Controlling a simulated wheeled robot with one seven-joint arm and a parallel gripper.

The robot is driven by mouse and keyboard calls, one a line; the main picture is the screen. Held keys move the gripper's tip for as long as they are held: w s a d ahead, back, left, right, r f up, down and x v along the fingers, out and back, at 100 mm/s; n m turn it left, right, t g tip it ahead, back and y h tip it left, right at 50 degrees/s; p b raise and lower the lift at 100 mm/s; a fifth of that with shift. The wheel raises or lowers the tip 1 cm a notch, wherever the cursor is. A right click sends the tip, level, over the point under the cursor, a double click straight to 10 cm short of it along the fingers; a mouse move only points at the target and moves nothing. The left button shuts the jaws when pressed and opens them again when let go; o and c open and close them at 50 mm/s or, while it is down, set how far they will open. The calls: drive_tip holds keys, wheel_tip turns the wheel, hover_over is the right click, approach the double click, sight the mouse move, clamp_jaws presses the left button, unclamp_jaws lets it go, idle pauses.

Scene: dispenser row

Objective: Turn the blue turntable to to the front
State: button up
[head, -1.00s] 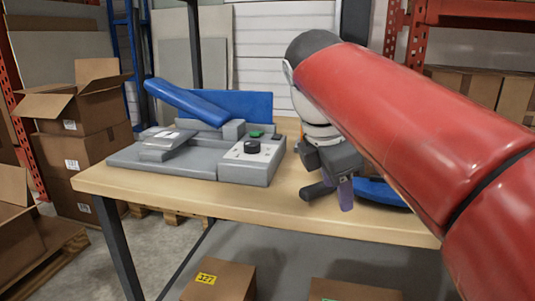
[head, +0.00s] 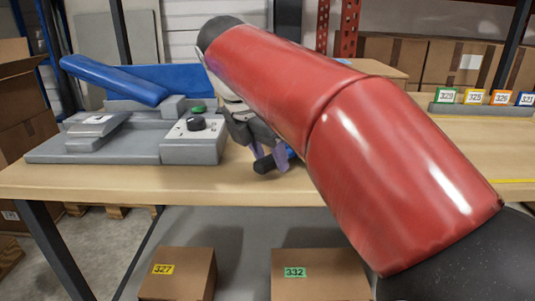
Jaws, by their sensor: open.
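A small blue patch, likely the edge of the blue turntable (head: 291,153), shows just right of my gripper's fingers in the head view. The rest of it is hidden behind my red arm, so its facing cannot be told. My gripper (head: 272,159) is open and points down, low over the wooden table (head: 110,180). Its fingers are beside or in front of the blue edge; contact cannot be told.
A grey dispenser with a blue sloping arm (head: 115,80), a black knob (head: 196,124) and a green button (head: 198,109) stands left of my gripper. A rack with coloured number tags (head: 473,97) stands at the right. Boxes (head: 178,273) sit below the table.

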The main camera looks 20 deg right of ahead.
clamp_jaws()
drive_tip(key=shift+s, duration=0.15)
idle(0.4)
